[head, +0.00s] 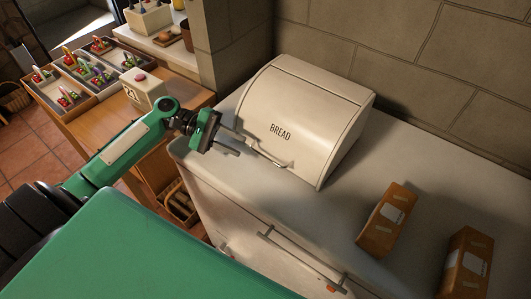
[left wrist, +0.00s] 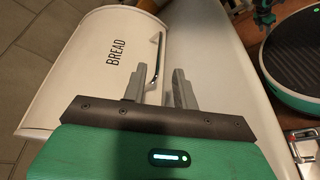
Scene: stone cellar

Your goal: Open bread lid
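A cream bread bin (head: 318,92) marked BREAD stands on the pale counter against the stone wall. Its curved lid (head: 285,108) looks closed, with a metal bar handle (head: 262,151) low on its front. In the left wrist view the lid (left wrist: 90,60) and the handle (left wrist: 154,58) show at upper left. My left gripper (head: 238,143) is open and empty in front of the lid, its fingers pointing at the handle. In the left wrist view the handle's near end lies between the fingertips (left wrist: 160,75); contact cannot be told.
Two brown packages (head: 385,220) (head: 467,265) stand on the counter (head: 330,215) to the right of the bin. A wooden table (head: 85,125) with divided trays and a white block (head: 143,88) is at left. The counter front has a long bar handle (head: 300,258).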

